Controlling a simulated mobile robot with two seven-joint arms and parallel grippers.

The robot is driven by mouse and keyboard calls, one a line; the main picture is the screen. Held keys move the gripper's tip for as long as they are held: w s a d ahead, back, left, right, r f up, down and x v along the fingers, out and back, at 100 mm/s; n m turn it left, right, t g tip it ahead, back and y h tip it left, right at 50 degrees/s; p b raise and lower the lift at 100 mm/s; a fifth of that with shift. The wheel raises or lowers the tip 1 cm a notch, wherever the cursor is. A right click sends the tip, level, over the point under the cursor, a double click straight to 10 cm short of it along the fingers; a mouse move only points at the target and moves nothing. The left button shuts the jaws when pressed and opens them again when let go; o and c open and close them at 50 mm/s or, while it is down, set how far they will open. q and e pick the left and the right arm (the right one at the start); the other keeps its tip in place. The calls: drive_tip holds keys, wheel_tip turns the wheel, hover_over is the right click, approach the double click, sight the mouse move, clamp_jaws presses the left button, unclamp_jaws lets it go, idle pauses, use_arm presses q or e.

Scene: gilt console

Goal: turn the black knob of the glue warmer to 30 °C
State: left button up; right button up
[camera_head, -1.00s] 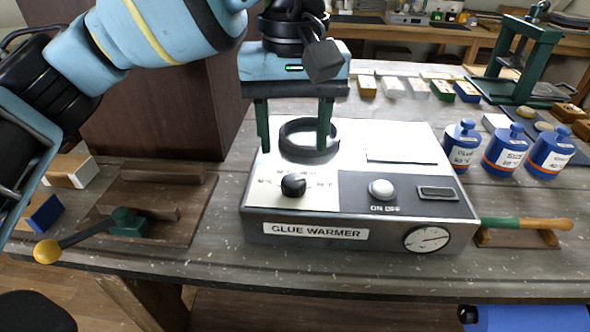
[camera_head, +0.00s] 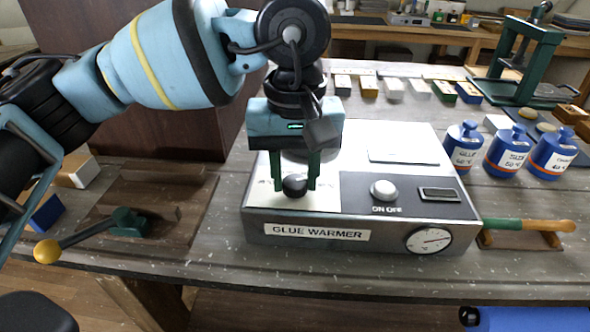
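The glue warmer (camera_head: 432,221) is a silver and dark box on the bench, with its name on the front face. Its black knob (camera_head: 295,186) sits on a white dial plate (camera_head: 327,204) at the left of the top; the temperature marks are mostly hidden behind my gripper. My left gripper (camera_head: 295,184) points down over the knob, with one green finger on each side of it. The fingers look apart; I cannot tell whether they touch the knob. The knob's pointer direction is hard to make out. My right gripper is not in view.
A white ON OFF button (camera_head: 383,190) and a dark display (camera_head: 439,194) lie right of the knob. Blue glue jars (camera_head: 507,149) stand at the right.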

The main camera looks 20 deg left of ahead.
use_arm(q)
drive_tip(key=c, duration=0.5)
drive_tip(key=shift+o, duration=0.2)
